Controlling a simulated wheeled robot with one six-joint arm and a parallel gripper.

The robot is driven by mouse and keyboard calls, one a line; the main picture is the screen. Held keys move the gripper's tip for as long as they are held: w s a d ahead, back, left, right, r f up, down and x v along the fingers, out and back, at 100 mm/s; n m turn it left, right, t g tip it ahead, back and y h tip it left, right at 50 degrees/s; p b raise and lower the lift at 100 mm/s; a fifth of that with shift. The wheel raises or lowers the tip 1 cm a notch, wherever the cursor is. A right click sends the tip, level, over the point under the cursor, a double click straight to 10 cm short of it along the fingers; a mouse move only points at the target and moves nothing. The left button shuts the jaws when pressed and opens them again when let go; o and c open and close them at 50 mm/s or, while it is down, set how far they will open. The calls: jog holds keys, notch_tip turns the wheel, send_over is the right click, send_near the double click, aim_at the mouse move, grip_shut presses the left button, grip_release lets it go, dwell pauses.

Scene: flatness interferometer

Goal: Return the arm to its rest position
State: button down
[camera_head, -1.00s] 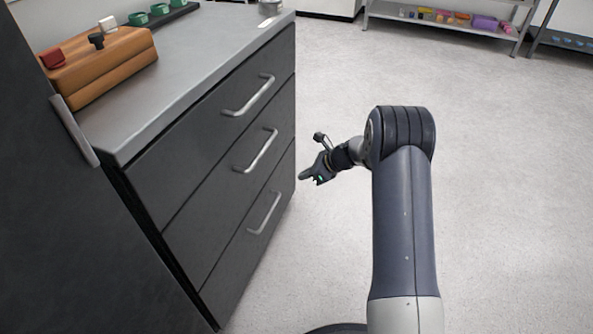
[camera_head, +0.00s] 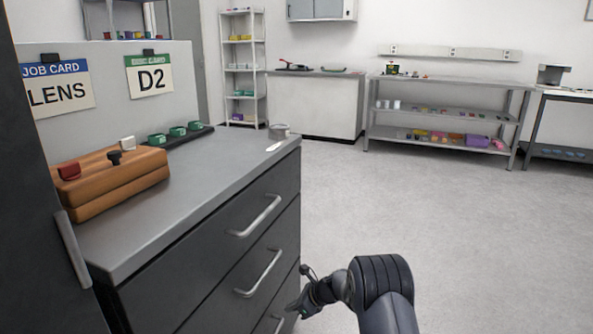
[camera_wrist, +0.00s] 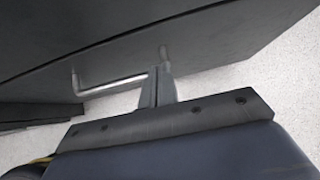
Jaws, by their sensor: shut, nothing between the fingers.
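My gripper (camera_head: 293,308) is low at the bottom of the head view, to the right of the drawer cabinet's front. In the wrist view its fingers (camera_wrist: 158,84) are together with nothing between them. My arm is bent, with its elbow at the lower right of the head view. The dark drawer cabinet (camera_head: 200,290) has several bar handles, and one handle (camera_wrist: 112,86) shows just beyond my fingers in the wrist view. I cannot tell the exact gap between fingers and handle. The drawers look closed.
Job cards hang behind. A shelf bench (camera_head: 440,115) stands far back. Open floor (camera_head: 430,205) lies to the right.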

aim_at(271, 306)
jog(key=shift+w+a+f, duration=0.1)
jog(key=shift+w+a, duration=0.2)
jog(key=shift+a, duration=0.45)
jog(key=shift+w+a+f, duration=0.1)
jog(key=shift+w+a, duration=0.15)
jog(key=shift+a, duration=0.55)
jog(key=shift+w+a+f, duration=0.1)
jog(key=shift+w+a, duration=0.2)
jog(key=shift+a, duration=0.45)
